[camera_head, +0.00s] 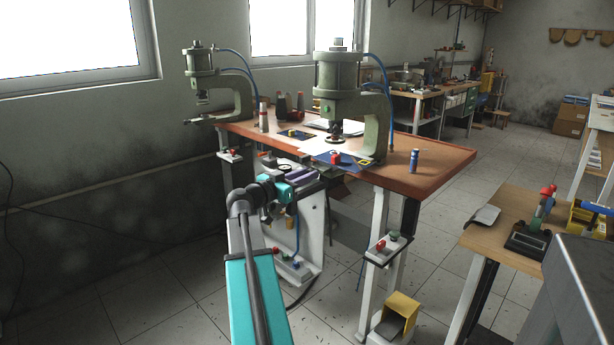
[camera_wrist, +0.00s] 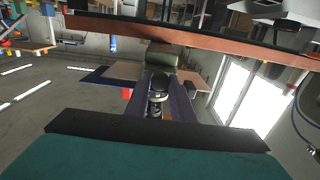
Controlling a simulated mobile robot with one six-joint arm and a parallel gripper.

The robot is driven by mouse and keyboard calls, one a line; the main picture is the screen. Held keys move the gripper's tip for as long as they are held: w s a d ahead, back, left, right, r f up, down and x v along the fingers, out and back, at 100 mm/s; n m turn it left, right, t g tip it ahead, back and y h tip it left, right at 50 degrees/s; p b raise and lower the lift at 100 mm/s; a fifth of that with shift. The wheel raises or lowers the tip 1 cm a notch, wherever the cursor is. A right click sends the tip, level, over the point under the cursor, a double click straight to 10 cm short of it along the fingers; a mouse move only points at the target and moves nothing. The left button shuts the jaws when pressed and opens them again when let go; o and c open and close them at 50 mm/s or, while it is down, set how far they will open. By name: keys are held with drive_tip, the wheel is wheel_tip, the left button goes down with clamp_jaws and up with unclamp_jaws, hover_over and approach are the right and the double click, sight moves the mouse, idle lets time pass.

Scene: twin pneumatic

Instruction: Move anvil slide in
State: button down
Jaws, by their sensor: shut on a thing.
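The near green press (camera_head: 378,120) stands on the wooden workbench, with its round die under the ram (camera_head: 338,138). My gripper (camera_head: 322,174) is at the bench's front edge, below and in front of this press. In the wrist view, which is upside down, the long purple-grey fingers (camera_wrist: 161,103) are closed around a small dark round-headed piece (camera_wrist: 158,82). I take this piece for the anvil slide's handle. The rest of the slide is hidden or too small to make out, so I cannot tell how far in it sits.
A blue mat (camera_head: 322,159) with a red-topped piece (camera_head: 336,157) lies close to my gripper. A blue bottle (camera_head: 414,161) stands right on the workbench (camera_head: 440,160). A second press (camera_head: 240,95) is at the far left. Bench legs and a white cabinet are below.

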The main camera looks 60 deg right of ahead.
drive_tip(key=c, duration=1.5)
unclamp_jaws()
drive_tip(key=shift+s+d, duration=0.25)
drive_tip(key=shift+s, duration=0.35)
drive_tip(key=shift+c, duration=0.2)
drive_tip(key=v, duration=1.4)
drive_tip(key=shift+w, duration=0.35)
